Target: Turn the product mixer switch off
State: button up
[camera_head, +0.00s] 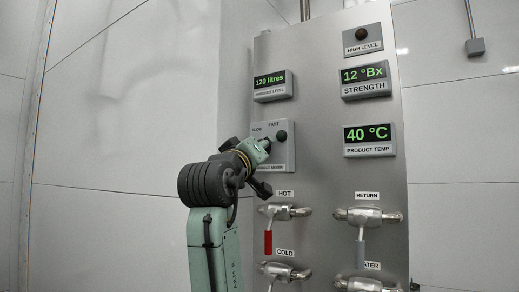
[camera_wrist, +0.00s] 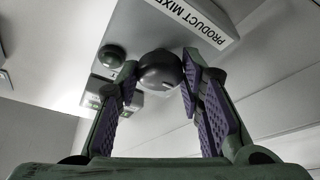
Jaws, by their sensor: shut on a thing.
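The product mixer switch box (camera_head: 286,160) is a grey plate on the tall metal panel, marked SLOW and FAST. Its dark round knob (camera_head: 281,135) shows just past my gripper (camera_head: 268,143) in the head view. In the wrist view, the PRODUCT MIXER label (camera_wrist: 205,20) appears upside down near the top. A dark rounded knob (camera_wrist: 160,72) sits between the two purple-padded fingers of my gripper (camera_wrist: 159,62), which is shut on it. The switch setting cannot be read.
Green displays hang above and to the right: product level (camera_head: 273,85), strength (camera_head: 366,80) and product temp (camera_head: 369,140). Below are the hot valve (camera_head: 285,210) with a red handle, the cold valve (camera_head: 285,270) and the return valve (camera_head: 367,215). The left wall side is clear.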

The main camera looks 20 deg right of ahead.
dwell(0.5)
jog(key=o, duration=1.1)
jog(key=shift+o, duration=0.2)
jog(key=v, duration=1.2)
jog(key=shift+r, duration=0.15)
